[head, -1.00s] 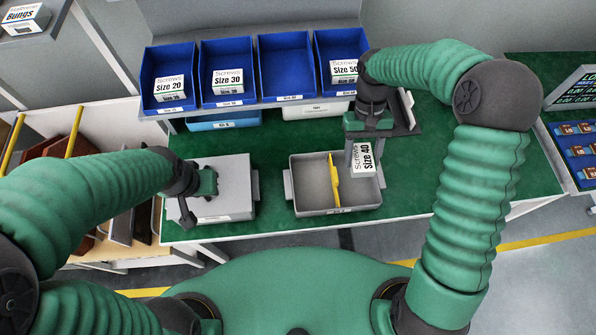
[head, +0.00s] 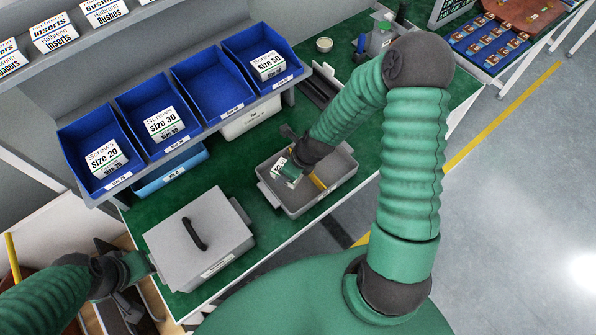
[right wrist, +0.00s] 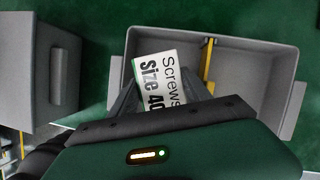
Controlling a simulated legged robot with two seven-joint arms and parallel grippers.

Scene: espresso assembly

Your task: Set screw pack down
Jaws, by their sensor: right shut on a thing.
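The Size 40 screw pack (head: 281,164), a small white box with a green edge, is held in my right gripper (head: 289,172). It also shows between the fingers in the right wrist view (right wrist: 160,80). The pack is at the left part of the grey two-compartment tray (head: 338,187), left of the yellow divider (head: 318,183). I cannot tell whether it touches the tray floor. My left gripper (head: 146,270) is beside the left side of the closed grey box (head: 198,240); its fingers are too unclear to read.
Blue bins labelled Size 20 (head: 70,143), Size 30 and Size 50 hold screw packs; one blue bin (head: 205,85) between them is empty. The grey box has a black handle (head: 194,233). The green bench has free room right of the tray.

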